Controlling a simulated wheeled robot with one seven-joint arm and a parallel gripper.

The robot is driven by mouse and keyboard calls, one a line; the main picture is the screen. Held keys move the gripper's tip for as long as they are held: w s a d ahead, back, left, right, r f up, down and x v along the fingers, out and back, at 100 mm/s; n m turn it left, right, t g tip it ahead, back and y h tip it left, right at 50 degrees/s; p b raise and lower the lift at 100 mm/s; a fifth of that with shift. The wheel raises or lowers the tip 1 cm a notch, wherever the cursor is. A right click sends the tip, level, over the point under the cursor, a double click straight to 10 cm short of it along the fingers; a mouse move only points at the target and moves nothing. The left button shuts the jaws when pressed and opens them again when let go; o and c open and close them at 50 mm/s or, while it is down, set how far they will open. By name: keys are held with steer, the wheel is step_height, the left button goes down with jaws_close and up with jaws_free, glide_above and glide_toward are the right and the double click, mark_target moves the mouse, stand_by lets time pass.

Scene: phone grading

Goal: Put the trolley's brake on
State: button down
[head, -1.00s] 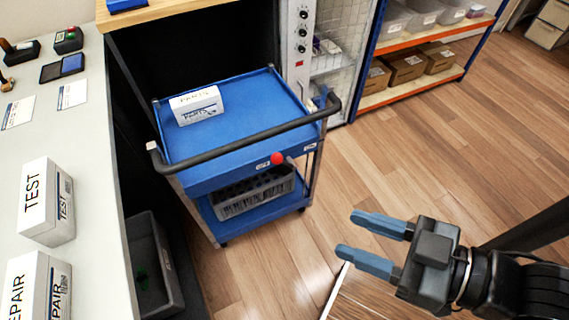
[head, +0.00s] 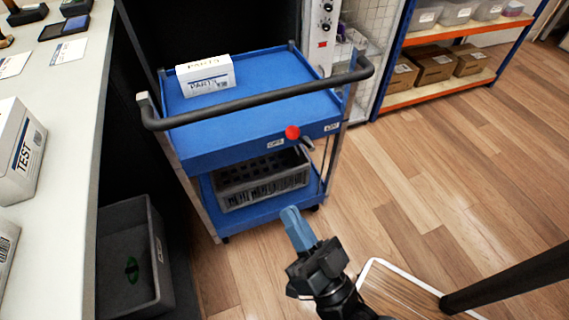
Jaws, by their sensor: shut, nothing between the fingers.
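The blue trolley (head: 225,140) stands ahead with a dark push handle (head: 265,97). A lever with a red ball knob (head: 292,132) sticks out from the front edge of its top shelf. The knob shows close to the left one of two small white labels, which seems to read OFF (head: 275,144); the right label (head: 331,127) is too small to read surely. My gripper (head: 294,222) is shut and empty. It shows below the knob in the picture, in front of the lower shelf, apart from the lever.
A white PARTS box (head: 206,75) lies on the trolley's top shelf and a grey crate (head: 262,182) on the lower one. A workbench (head: 75,110) and a grey bin (head: 150,262) are at left. Shelving (head: 435,85) stands behind right.

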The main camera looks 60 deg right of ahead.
steer(key=w+d+f+m+g+h+b, duration=0.4)
steer(key=w+f+m+g+h+b, duration=0.2)
steer(key=f+m+g+h+b, duration=0.1)
steer(key=w+d+f+m+g+h+b, duration=0.4)
steer(key=w+f+m+g+h+b, duration=0.3)
steer(key=f+m+g+h, duration=0.3)
steer(key=m+g+h+b, duration=0.1)
steer(key=m+g+h, duration=0.1)
steer(key=m, duration=0.1)
steer(key=shift+f+g, duration=0.3)
steer(key=shift+g, duration=0.1)
steer(key=shift+r, duration=0.1)
glide_toward(298, 136)
steer(key=d+r, duration=0.1)
steer(key=w+d+r, duration=0.2)
steer(key=r, duration=0.1)
steer(key=shift+w+d+p, duration=0.1)
steer(key=shift+d+p, duration=0.1)
steer(key=shift+p, duration=0.2)
steer(key=shift+d+m+g, duration=0.1)
steer(key=shift+m+g, duration=0.2)
steer(key=shift+m, duration=0.1)
